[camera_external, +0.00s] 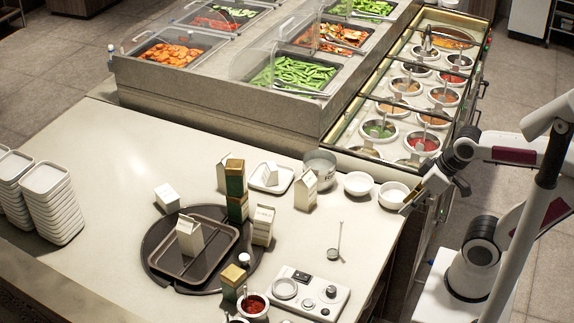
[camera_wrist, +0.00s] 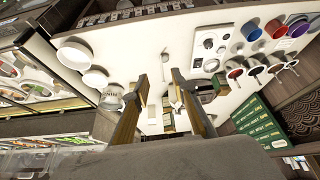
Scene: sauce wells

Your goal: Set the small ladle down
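A small ladle (camera_external: 338,242) lies on the pale counter in the external view, left of my gripper and above the white panel with dials. Nothing is holding it. My gripper (camera_external: 408,204) is at the counter's right edge, beside the white bowls. In the wrist view my gripper (camera_wrist: 160,88) has its two fingers spread apart with nothing held between them. Several other ladles stand in the sauce wells (camera_external: 380,129) at the upper right of the external view.
Two white bowls (camera_external: 394,194) and a metal pot (camera_external: 320,166) stand near the counter's back right. A white panel with dials (camera_external: 329,297) lies in front. A dark round tray (camera_external: 157,240) and several cartons (camera_external: 306,190) are to the left. Counter around the ladle is clear.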

